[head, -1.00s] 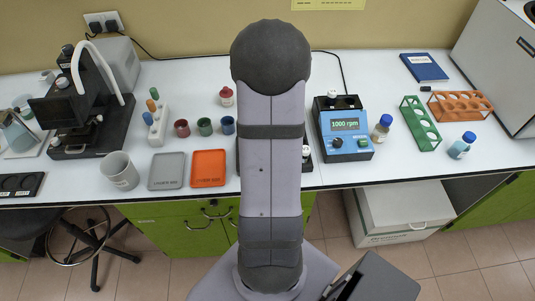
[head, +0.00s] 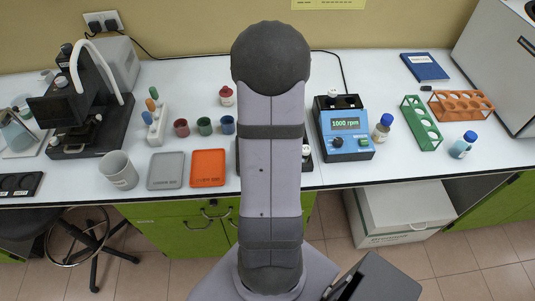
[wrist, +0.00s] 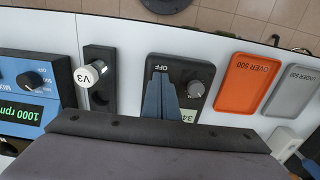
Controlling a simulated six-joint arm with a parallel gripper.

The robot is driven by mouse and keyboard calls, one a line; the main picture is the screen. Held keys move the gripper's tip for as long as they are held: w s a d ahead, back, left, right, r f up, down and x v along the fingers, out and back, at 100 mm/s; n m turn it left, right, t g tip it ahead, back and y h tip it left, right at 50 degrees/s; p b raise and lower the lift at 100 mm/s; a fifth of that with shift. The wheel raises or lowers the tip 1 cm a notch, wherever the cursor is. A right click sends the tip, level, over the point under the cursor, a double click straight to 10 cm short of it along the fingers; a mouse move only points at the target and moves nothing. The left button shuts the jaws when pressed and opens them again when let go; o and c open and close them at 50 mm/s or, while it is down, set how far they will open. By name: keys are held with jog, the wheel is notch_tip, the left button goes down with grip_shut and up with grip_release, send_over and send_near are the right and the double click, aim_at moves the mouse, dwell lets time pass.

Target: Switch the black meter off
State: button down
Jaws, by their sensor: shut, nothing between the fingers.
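The black meter (wrist: 208,72) lies under my gripper in the wrist view. I cannot tell whether the tips touch the meter. Part of the meter's face is hidden behind the fingers. In the head view my own arm covers most of the meter.
A black holder with a white-capped vial marked V3 (wrist: 90,73) and the blue mixer (wrist: 25,75) reading 1000 rpm stand on one side. An orange tray (wrist: 247,83) and a grey tray (wrist: 293,90) lie on the other. A beaker (head: 118,170) stands farther left.

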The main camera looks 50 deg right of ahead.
jog(key=shift+r, duration=0.1)
notch_tip(320, 180, up, 7)
jog(key=p, duration=0.6)
dwell(0.4)
dwell(0.4)
jog(key=s+a+f+g+y, duration=0.1)
jog(key=s+a+f, duration=0.2)
jog(key=s+a, duration=0.2)
jog(key=w+a+r+n, duration=0.1)
jog(key=a+r+n, duration=0.1)
jog(key=a, duration=0.5)
jog(key=w+a+r+n, duration=0.1)
jog(key=a+n, duration=0.3)
jog(key=a, duration=0.4)
jog(key=w+a+r+n+t+h, duration=0.1)
jog(key=a+r+n, duration=0.1)
jog(key=a, duration=0.6)
jog(key=shift+r+n, duration=0.3)
jog(key=shift+n, duration=0.3)
